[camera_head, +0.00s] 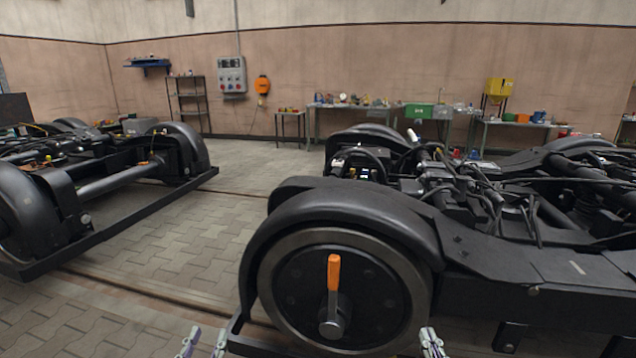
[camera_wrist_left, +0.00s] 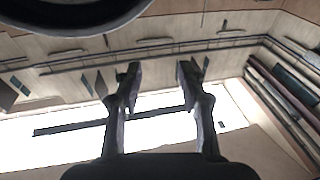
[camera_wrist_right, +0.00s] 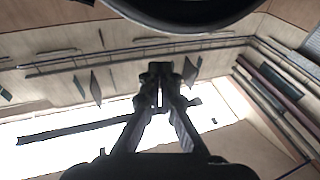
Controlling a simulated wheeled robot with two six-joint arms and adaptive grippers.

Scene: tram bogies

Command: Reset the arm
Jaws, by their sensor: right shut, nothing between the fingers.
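My left gripper (camera_head: 205,343) shows at the bottom edge of the head view, left of the near wheel. Its two fingertips stand apart. In the left wrist view the open fingers (camera_wrist_left: 158,78) have nothing between them. My right gripper (camera_head: 431,343) shows at the bottom edge, just right of the wheel's lower part. In the right wrist view its fingers (camera_wrist_right: 161,75) are together and empty. Both grippers point upward in the wrist views. The rest of both arms is out of the head view.
A black bogie wheel (camera_head: 385,300) stands close in front, with an orange-handled lever (camera_head: 334,274) upright at its hub. The bogie (camera_head: 520,245) extends right. Another bogie (camera_head: 120,185) stands at left. Paved floor (camera_head: 190,235) is free between them. Workbenches (camera_head: 350,106) line the back wall.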

